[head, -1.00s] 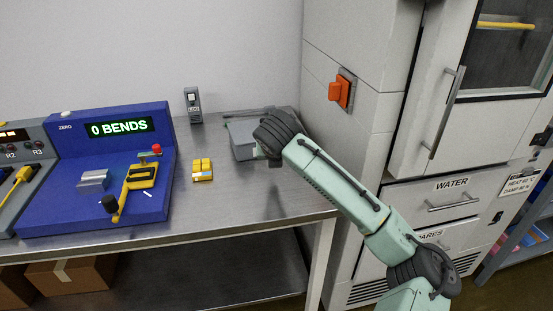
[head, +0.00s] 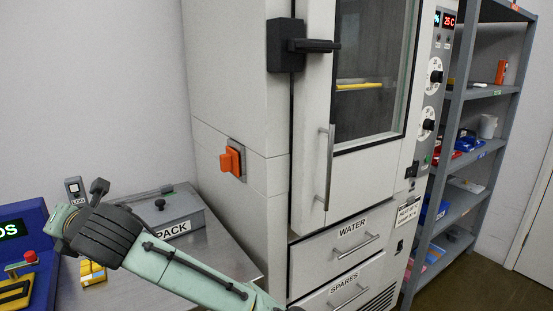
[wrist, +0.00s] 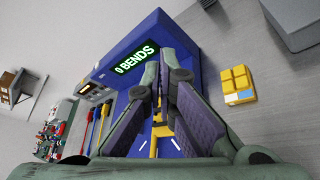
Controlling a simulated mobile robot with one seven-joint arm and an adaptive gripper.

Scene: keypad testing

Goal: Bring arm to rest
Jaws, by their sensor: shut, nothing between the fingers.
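My gripper (wrist: 165,90) shows in the wrist view, its two dark fingers drawn together with nothing between them. Behind the fingers is the blue machine (wrist: 172,35) with its green "0 BENDS" display. The fingers hide part of the machine and its yellow lever. The small yellow keypad (wrist: 236,84) lies on the bench to the right, apart from the fingers. In the head view my arm reaches over the bench at the lower left, and the keypad (head: 92,275) is partly behind it. My fingertips are not clear there.
A grey box marked PACK (head: 178,212) stands on the steel bench (head: 222,262) beside my arm. A tall white cabinet (head: 240,90) with an orange switch (head: 231,161) rises to the right. Grey shelves (head: 478,95) stand beyond it. Open floor (head: 480,280) shows at lower right.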

